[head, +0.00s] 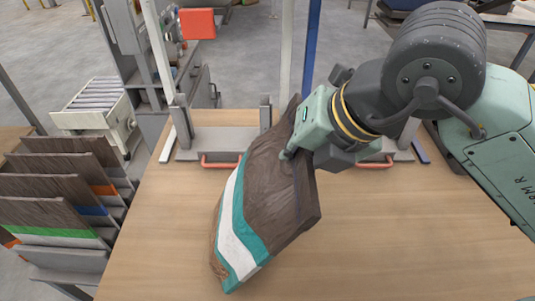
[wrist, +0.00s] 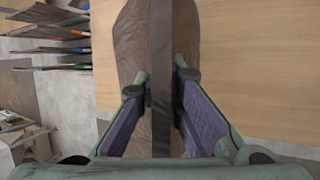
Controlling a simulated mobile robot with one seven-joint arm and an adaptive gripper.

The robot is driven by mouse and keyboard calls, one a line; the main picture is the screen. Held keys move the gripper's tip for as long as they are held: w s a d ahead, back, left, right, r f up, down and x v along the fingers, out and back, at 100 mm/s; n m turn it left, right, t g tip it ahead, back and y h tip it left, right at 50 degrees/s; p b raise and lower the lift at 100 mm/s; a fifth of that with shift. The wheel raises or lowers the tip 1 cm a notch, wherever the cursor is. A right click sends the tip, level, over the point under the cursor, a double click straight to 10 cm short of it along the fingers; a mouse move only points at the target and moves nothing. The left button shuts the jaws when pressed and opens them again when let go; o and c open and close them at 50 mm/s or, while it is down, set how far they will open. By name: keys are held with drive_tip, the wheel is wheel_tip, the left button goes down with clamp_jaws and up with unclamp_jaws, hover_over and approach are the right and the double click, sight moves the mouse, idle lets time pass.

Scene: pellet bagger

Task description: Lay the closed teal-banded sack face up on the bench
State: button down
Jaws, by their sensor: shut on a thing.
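The brown sack (head: 280,180) with a white and teal band (head: 241,232) hangs tilted over the wooden bench (head: 400,240) in the head view. Its lower end is toward the front left; I cannot tell whether it touches the bench. My gripper (head: 296,150) is shut on the sack's upper edge. In the wrist view, my gripper's purple-padded fingers (wrist: 160,88) pinch the sack (wrist: 130,75) from both sides along its narrow top strip. The sack's far side is hidden.
A rack of brown sacks (head: 55,190) with orange, blue and green bands stands left of the bench. A grey fixture with red handles (head: 222,162) sits at the bench's back edge. The bench's right and front are clear.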

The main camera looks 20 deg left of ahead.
drive_tip(key=w+d+f+m+y+b, duration=0.1)
drive_tip(key=w+d+f+y+b, duration=0.1)
drive_tip(key=d+f+y+b, duration=0.2)
drive_tip(key=w+d+f+m+g+y+b, duration=0.1)
drive_tip(key=w+d+f+y+b, duration=0.2)
drive_tip(key=d+f+b, duration=0.7)
drive_tip(key=shift+w+d+g+y+b, duration=0.15)
drive_tip(key=shift+d+g+y+b, duration=0.15)
drive_tip(key=shift+d+y+b, duration=0.75)
drive_tip(key=shift+d, duration=0.1)
drive_tip(key=c, duration=1.7)
unclamp_jaws()
drive_tip(key=shift+o, duration=0.2)
drive_tip(key=shift+f, duration=0.1)
